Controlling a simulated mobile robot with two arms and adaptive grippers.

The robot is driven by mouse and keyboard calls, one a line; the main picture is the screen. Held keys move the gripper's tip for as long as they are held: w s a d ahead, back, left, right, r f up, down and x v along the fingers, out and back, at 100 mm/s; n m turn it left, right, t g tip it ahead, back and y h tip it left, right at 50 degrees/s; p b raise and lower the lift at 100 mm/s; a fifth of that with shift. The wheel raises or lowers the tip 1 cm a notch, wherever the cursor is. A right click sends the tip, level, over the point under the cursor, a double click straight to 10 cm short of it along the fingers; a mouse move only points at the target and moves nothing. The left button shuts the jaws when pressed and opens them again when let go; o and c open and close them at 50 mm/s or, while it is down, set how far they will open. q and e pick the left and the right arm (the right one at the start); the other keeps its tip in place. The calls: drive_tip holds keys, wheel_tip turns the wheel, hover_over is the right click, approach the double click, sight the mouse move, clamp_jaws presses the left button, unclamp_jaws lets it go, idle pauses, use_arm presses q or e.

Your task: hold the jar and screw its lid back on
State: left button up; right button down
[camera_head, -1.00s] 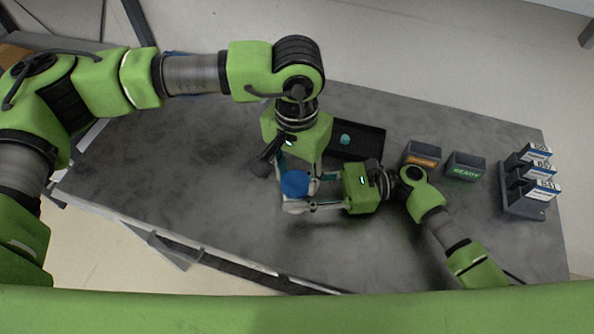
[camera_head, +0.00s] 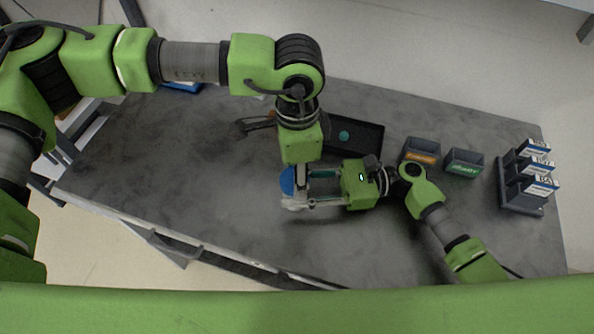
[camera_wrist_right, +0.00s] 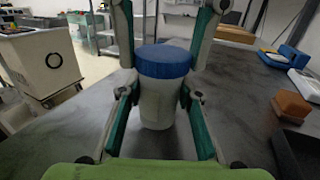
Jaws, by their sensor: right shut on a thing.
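The white jar (camera_wrist_right: 158,105) stands upright with its blue lid (camera_wrist_right: 164,62) sitting level on top. In the head view the lid (camera_head: 287,182) is partly covered by my left gripper. My right gripper (camera_head: 300,189) comes in from the right and is shut on the jar body; its teal pads flank the jar in the right wrist view. My left gripper (camera_head: 301,168) is directly above the jar, pointing down. In the right wrist view two fingers with teal inner faces reach down beside the lid. Whether they press on it cannot be told.
A black tray (camera_head: 368,141) with a small teal piece lies behind the grippers. Two grey bins (camera_head: 420,151) (camera_head: 464,162), one labelled READY, and a rack of boxes (camera_head: 522,197) stand to the right. The left of the grey table (camera_head: 170,165) is clear.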

use_arm(q)
drive_tip(key=o, duration=0.8)
drive_tip(key=shift+c, duration=0.2)
drive_tip(key=shift+r, duration=2.3)
drive_tip(key=shift+c, duration=0.5)
